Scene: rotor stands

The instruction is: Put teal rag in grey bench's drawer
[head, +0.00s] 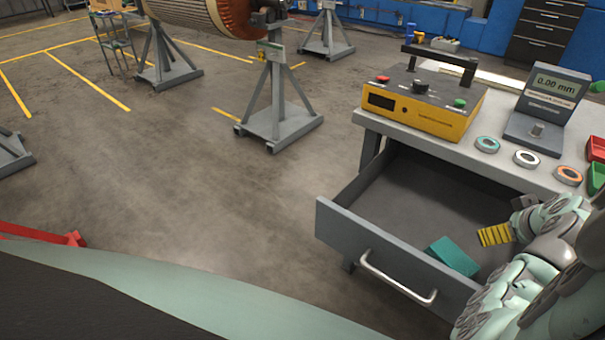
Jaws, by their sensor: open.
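The grey bench (388,122) stands at the right with its drawer (335,235) pulled open. The teal rag (452,255) lies inside the drawer, near its front wall. My gripper (482,237), with yellow ribbed fingers, is over the drawer, just above and right of the rag. It is open and apart from the rag. My arm hides the right part of the drawer.
On the bench top are a yellow tester (425,108), a gauge reading 0.00 mm (550,98), several tape rolls (527,158) and red and green bins (596,150) at the right edge. Rotor stands (275,115) stand behind. The floor at left is mostly clear.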

